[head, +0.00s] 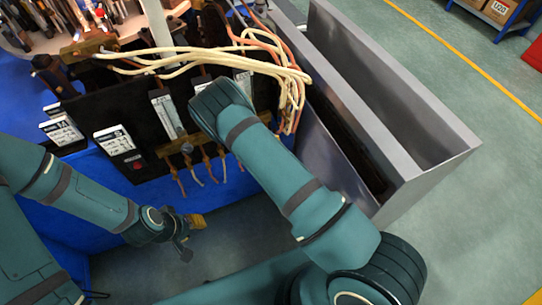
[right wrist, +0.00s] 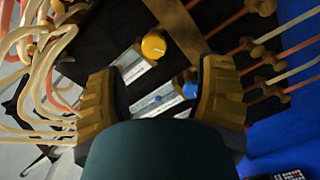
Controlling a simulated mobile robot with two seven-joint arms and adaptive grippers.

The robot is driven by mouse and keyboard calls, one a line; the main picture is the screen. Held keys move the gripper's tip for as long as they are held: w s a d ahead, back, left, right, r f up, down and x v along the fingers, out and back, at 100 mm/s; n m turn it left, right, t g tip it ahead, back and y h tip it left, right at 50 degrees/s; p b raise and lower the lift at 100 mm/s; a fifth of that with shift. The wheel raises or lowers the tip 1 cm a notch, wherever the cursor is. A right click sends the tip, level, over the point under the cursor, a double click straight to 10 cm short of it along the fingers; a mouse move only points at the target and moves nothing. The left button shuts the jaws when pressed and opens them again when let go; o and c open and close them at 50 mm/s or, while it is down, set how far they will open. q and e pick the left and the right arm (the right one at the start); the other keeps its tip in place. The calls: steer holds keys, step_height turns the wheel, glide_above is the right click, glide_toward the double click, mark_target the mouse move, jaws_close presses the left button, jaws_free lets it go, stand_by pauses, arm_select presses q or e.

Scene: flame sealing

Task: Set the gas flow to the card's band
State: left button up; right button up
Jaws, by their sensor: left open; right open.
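A black panel (head: 140,107) carries upright flow meters; one flow meter (head: 166,115) shows left of my right arm, another (head: 243,82) behind it. White cards (head: 114,140) with small print, too small to read, stand at the panel's left. In the right wrist view my right gripper (right wrist: 160,70) is open, its tan fingers on either side of a yellow knob (right wrist: 153,46) and a blue knob (right wrist: 190,90), with pale scales beside them. I cannot tell whether either finger touches a knob. My left gripper (head: 187,236) is open and empty, low in front of the blue bench.
Cream and orange hoses (head: 220,62) loop over the panel's top and down its right side. Brass fittings (head: 187,148) and thin tubes project from its lower front. A grey metal bin (head: 440,160) stands at right.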

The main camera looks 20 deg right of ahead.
steer(key=shift+s+d+r, duration=0.1)
steer(key=shift+s+r, duration=0.1)
steer(key=shift+s, duration=0.85)
steer(key=shift+s+d+r, duration=0.1)
steer(key=shift+s+r, duration=0.1)
steer(key=shift+s, duration=0.85)
steer(key=s+f+m+g+h, duration=0.3)
steer(key=s+f+m+g, duration=0.2)
steer(key=f+m+g, duration=0.55)
steer(key=s+a+r+m+g+y, duration=0.3)
steer(key=s+a+r+g+y, duration=0.1)
steer(key=a+g+y, duration=0.1)
steer(key=a+y, duration=0.1)
steer(key=a, duration=0.1)
steer(key=shift+s+a+r, duration=0.3)
steer(key=shift+s, duration=0.1)
steer(key=shift+g, duration=0.25)
